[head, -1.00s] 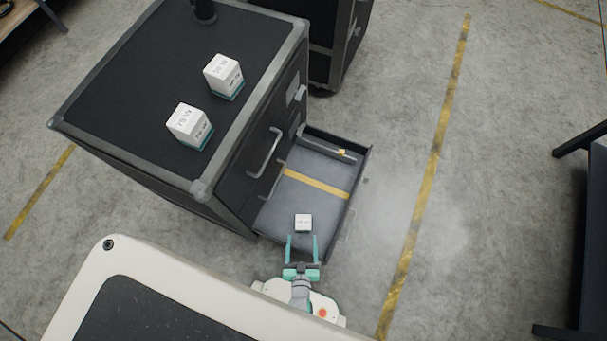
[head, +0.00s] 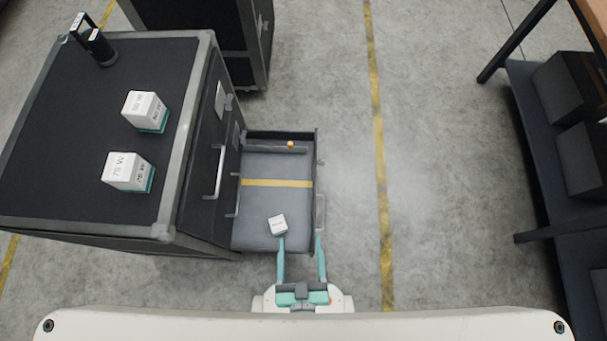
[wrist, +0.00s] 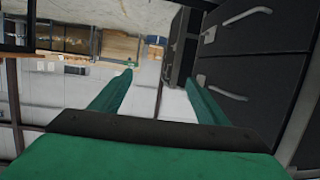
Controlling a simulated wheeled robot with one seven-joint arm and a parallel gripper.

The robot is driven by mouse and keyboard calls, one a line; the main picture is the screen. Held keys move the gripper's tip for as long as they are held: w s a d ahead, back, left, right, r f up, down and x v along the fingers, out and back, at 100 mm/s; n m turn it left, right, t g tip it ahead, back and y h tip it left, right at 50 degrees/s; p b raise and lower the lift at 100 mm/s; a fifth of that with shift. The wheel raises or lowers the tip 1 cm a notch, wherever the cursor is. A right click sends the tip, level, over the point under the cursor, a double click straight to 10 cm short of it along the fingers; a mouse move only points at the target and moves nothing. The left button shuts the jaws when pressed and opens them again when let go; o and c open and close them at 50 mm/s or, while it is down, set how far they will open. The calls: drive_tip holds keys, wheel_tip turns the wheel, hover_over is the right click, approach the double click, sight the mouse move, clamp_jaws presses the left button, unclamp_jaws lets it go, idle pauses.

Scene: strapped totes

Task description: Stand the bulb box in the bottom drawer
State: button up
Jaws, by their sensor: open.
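My gripper (head: 300,241) is open and empty at the drawer's near end.
A black case (head: 110,75) carries a 75 W box (head: 127,171), a 50 W box (head: 144,111) and a dark cylindrical object (head: 100,47). Floor right of the drawer is clear up to a shelf (head: 545,150).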

wheel_tip(320, 180, up, 11)
drive_tip(key=shift+d+f+m+h, duration=0.15)
drive_tip(key=shift+d+m+h, duration=0.25)
drive_tip(key=shift+d, duration=0.05)
